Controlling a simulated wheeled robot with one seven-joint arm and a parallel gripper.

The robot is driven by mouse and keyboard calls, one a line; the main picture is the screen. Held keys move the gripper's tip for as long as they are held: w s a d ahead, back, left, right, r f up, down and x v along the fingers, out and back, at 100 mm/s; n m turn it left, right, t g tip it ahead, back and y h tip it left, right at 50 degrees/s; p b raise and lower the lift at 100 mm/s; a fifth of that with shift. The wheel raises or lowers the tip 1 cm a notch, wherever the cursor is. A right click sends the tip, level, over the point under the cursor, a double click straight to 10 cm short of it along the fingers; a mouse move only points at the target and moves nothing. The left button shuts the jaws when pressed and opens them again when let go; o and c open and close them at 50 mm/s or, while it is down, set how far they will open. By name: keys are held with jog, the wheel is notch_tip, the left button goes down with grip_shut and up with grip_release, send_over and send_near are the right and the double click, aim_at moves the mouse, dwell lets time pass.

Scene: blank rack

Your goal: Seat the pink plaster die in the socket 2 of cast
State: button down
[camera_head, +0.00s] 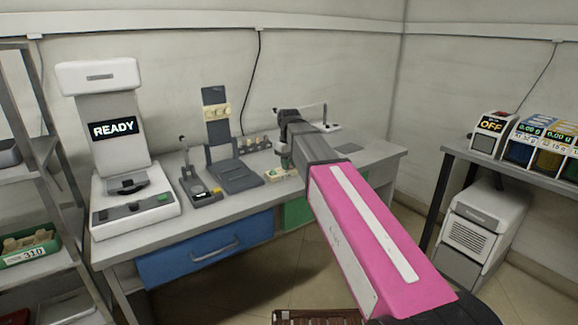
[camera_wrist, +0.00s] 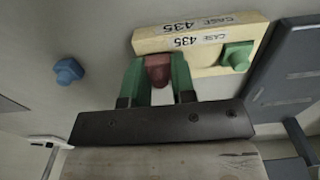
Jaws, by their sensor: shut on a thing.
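The pink die (camera_wrist: 158,70), dull red here, is between the green fingers of my gripper (camera_wrist: 157,80) in the wrist view. My gripper is shut on it. The cast (camera_wrist: 203,40) is a cream block marked "CASE 435". The die overlaps the left part of its near edge; I cannot tell whether it touches or sits in a socket. A green die (camera_wrist: 237,56) is at the cast's right end. In the head view, my gripper (camera_head: 284,160) is over the bench beside the cast (camera_head: 277,175); the pink die is hidden there.
A blue die (camera_wrist: 68,71) lies apart on the bench, left of the cast. A dark grey stand (camera_head: 235,177) is left of the cast in the head view. A white machine reading "READY" (camera_head: 115,127) stands at the bench's left end.

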jog(key=shift+s+d+f, duration=0.1)
jog(key=shift+s+f, duration=0.1)
jog(key=shift+f, duration=0.3)
jog(key=shift+s+f, duration=0.2)
jog(key=shift+f, duration=0.25)
jog(key=c, duration=1.1)
grip_release()
jog(key=shift+o, duration=0.8)
notch_tip(320, 180, up, 13)
jog(key=shift+w+r, duration=0.15)
jog(key=shift+w, duration=0.25)
